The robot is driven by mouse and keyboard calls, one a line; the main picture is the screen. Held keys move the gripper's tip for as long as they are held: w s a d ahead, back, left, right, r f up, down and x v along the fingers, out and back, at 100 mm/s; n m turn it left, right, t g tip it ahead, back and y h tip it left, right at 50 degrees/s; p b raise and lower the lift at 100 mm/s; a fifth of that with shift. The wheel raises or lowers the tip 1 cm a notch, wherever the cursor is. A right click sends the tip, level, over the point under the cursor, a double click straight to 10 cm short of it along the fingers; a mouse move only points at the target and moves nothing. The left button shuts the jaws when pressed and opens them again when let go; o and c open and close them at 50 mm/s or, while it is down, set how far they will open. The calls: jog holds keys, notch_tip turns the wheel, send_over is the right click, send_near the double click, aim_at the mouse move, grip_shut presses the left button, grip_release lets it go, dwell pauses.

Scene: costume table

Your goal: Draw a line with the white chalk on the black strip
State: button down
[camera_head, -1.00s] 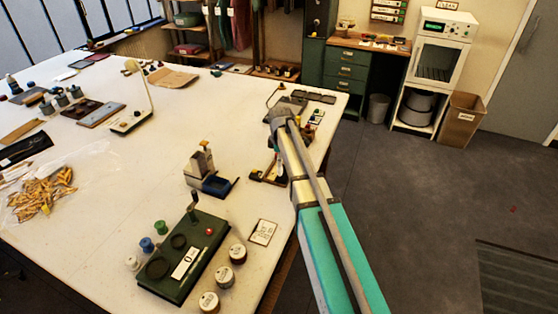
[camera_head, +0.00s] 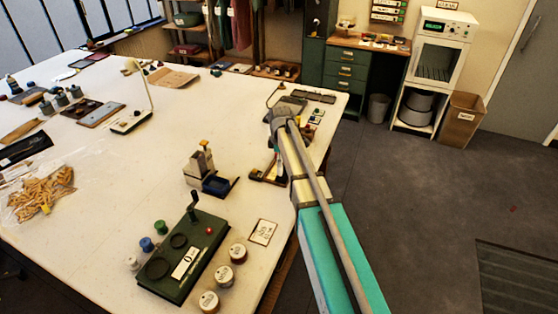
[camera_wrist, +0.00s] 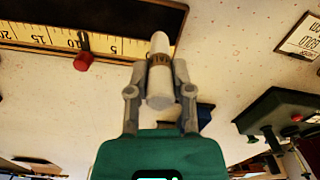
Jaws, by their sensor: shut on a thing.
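In the wrist view my gripper (camera_wrist: 159,88) is shut on a white chalk (camera_wrist: 159,48). The chalk has a brown-gold band around its middle, and its rounded tip points to the top of the picture. A black strip (camera_wrist: 130,14) lies at the top, above a yellow measuring scale (camera_wrist: 50,36). The chalk's tip overlaps the scale's right end in the picture, just below the strip. I cannot tell whether the tip touches a surface. No chalk line shows on the visible part of the strip. In the head view my arm hides most of the work spot.
A red knob (camera_wrist: 83,61) sits at the scale's lower edge. A green device (camera_wrist: 275,112) and a label card (camera_wrist: 300,37) are to the right. In the head view a green box (camera_head: 185,255) and several round tins stand near the front edge. The pale tabletop (camera_head: 130,190) has clear room.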

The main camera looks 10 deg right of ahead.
jog(key=shift+f+b, duration=0.55)
dwell(0.8)
jog(key=shift+w+d, duration=0.1)
jog(key=shift+w, duration=0.05)
jog(key=shift+w+d, duration=0.4)
jog(key=shift+w, duration=0.2)
jog(key=shift+d+r, duration=0.1)
dwell(0.4)
jog(key=shift+w+d, duration=0.1)
jog(key=shift+w, duration=0.15)
jog(key=shift+w+d, duration=0.35)
jog(key=shift+w, duration=0.2)
jog(key=shift+w+d, duration=0.2)
jog(key=shift+w, duration=0.1)
dwell(0.5)
jog(key=shift+w+d, duration=0.2)
jog(key=shift+w, duration=0.1)
jog(key=shift+w+d, duration=0.35)
jog(key=shift+w, duration=0.15)
dwell(0.4)
